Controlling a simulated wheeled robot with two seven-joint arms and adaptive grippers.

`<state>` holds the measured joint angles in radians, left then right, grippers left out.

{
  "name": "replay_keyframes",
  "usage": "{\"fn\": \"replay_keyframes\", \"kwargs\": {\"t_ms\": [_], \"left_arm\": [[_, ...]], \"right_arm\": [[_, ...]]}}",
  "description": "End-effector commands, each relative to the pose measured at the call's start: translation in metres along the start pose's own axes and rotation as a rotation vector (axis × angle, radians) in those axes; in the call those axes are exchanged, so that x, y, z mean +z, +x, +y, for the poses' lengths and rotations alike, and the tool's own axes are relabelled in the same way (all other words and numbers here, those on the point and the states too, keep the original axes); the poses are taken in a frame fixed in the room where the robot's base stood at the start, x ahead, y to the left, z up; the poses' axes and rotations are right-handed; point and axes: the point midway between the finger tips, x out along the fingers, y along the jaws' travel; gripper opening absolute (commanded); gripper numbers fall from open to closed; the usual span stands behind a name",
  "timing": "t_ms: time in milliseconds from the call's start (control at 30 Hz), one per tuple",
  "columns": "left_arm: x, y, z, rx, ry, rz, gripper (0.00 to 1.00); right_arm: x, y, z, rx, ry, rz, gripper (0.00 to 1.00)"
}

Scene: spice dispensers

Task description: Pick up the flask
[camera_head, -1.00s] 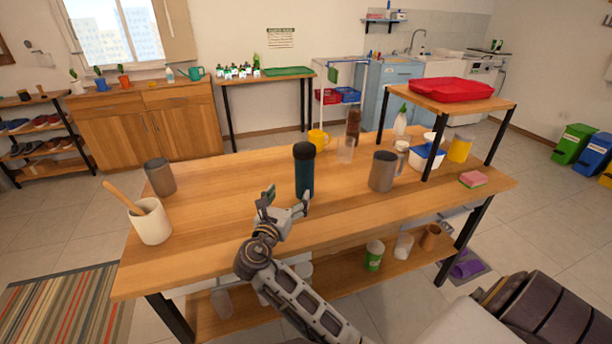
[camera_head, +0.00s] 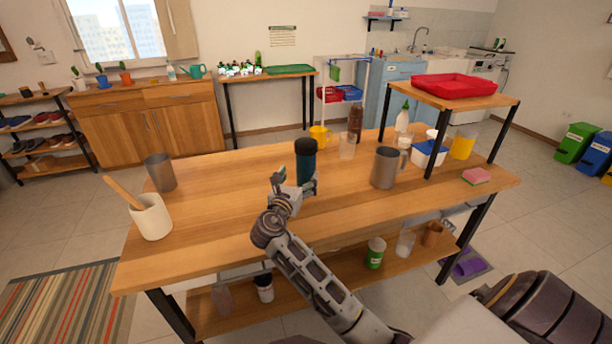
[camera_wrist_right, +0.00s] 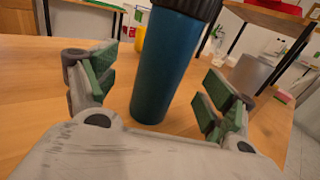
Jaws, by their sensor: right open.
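The flask (camera_head: 306,163) is a dark blue upright cylinder with a black lid, standing on the wooden table (camera_head: 225,220). My right gripper (camera_head: 294,185) is open around the near side of the flask in the head view. In the wrist view the flask (camera_wrist_right: 165,65) stands between the two green-padded fingers (camera_wrist_right: 158,92), with gaps on both sides. The gripper's body and fingers hide the lower part of the flask in the head view. My left gripper is not in view.
A grey metal mug (camera_head: 385,167) stands right of the flask. A yellow mug (camera_head: 320,136), a clear cup (camera_head: 347,146) and a brown bottle (camera_head: 355,122) stand behind. A white pot (camera_head: 151,218) and a grey cup (camera_head: 160,172) stand left. The table's front middle is clear.

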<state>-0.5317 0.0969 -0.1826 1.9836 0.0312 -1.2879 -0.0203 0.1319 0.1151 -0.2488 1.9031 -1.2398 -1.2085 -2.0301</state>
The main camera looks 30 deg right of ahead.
Motion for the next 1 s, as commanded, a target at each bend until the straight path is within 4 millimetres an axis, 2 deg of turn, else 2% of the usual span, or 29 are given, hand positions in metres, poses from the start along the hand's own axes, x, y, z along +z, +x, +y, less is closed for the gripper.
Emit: {"fn": "replay_keyframes", "kwargs": {"t_ms": [133, 633, 833, 1000], "left_arm": [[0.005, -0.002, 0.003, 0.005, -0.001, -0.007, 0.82], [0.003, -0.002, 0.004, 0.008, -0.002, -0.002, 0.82], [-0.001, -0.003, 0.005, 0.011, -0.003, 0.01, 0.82], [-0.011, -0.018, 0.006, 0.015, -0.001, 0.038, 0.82]], "right_arm": [[-0.001, 0.01, 0.0, -0.001, -0.001, 0.0, 0.84], [-0.001, 0.016, -0.001, -0.001, 0.0, 0.0, 0.84], [-0.002, 0.035, -0.004, -0.002, -0.001, -0.001, 0.84], [-0.002, 0.053, -0.005, -0.001, -0.001, -0.001, 0.84]]}}
